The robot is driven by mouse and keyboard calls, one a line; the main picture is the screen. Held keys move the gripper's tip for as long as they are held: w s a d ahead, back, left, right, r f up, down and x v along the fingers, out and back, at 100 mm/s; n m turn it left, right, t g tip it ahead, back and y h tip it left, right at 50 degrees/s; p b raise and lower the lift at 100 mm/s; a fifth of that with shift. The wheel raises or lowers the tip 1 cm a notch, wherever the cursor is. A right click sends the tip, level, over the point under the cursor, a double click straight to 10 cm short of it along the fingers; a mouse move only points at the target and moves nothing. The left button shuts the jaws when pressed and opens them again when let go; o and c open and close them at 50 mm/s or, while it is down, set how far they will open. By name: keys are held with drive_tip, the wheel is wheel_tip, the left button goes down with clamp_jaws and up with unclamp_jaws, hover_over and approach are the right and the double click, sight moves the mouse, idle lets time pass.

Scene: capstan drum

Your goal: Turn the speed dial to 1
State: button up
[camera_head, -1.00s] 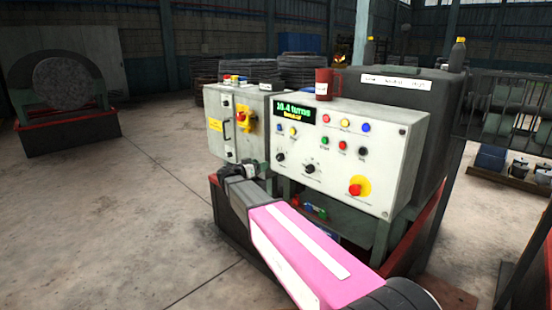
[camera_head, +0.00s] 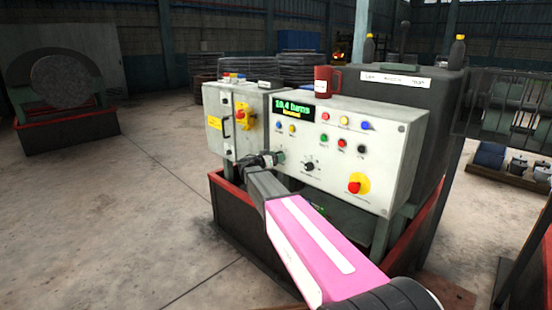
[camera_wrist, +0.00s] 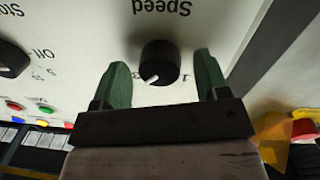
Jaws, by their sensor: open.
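The speed dial (camera_wrist: 160,58) is a round black knob with a white pointer mark, under the upside-down word "Speed" in the wrist view. Its pointer faces the lower left of that picture. A "1" is printed at its lower right, and another mark at its lower left is partly hidden by a finger. My gripper (camera_wrist: 161,66) is open, with one green finger on each side of the dial and gaps visible between them and it. In the head view my gripper (camera_head: 270,159) is at the left knob of the white control panel (camera_head: 395,150), largely covering it.
A second black knob (camera_head: 309,166) sits to the right, with coloured buttons above. A red emergency button (camera_head: 357,184) is at lower right. A display (camera_head: 293,109) reads about 10.4 turns. A red mug (camera_head: 326,80) stands on top. A grey cabinet (camera_head: 225,120) adjoins the panel's left.

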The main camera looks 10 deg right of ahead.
drive_tip(key=c, duration=0.9)
drive_tip(key=shift+s+n+t, duration=0.1)
drive_tip(key=shift+n+t, duration=0.2)
drive_tip(key=shift+n, duration=4.35)
drive_tip(key=shift+n+t, duration=0.3)
drive_tip(key=shift+n, duration=4.35)
